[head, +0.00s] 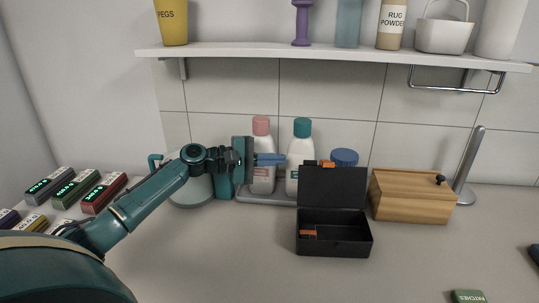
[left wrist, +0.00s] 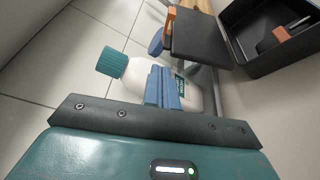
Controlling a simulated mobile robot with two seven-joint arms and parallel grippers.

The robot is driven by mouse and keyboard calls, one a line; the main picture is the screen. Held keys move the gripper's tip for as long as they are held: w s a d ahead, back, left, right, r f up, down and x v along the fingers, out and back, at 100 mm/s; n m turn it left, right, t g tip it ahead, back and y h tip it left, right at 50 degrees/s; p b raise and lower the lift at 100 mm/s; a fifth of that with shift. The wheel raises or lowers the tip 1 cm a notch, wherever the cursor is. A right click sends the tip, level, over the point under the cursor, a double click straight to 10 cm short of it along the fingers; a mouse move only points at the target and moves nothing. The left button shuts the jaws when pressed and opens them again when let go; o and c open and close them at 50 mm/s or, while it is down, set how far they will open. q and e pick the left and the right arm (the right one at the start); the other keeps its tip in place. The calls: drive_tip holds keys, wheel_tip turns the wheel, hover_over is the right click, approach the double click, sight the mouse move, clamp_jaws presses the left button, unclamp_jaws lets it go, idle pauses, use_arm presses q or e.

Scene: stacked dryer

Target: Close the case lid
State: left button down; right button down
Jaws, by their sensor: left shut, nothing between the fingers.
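The black case (head: 335,238) stands on the counter right of centre, and its lid (head: 333,188) stands up at the back, open. An orange latch (head: 327,164) is on the lid's top edge, and an orange piece (head: 309,233) shows inside the case. The left wrist view also shows the lid (left wrist: 203,38) and the open case (left wrist: 265,40). My left gripper (head: 284,159) is shut and empty, left of the lid near its top edge, in front of the bottles. Its blue fingers (left wrist: 163,88) are together in the left wrist view. My right gripper is out of view.
A white bottle with a teal cap (head: 302,128) and one with a pink cap (head: 261,126) stand behind my left gripper. A wooden box (head: 410,199) is right of the case. A shelf (head: 350,54) hangs above.

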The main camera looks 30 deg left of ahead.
use_arm(q)
drive_tip(key=p+x, duration=0.1)
drive_tip(key=x, duration=0.5)
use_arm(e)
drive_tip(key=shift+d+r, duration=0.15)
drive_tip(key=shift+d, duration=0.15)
use_arm(q)
drive_tip(key=shift+s, duration=0.1)
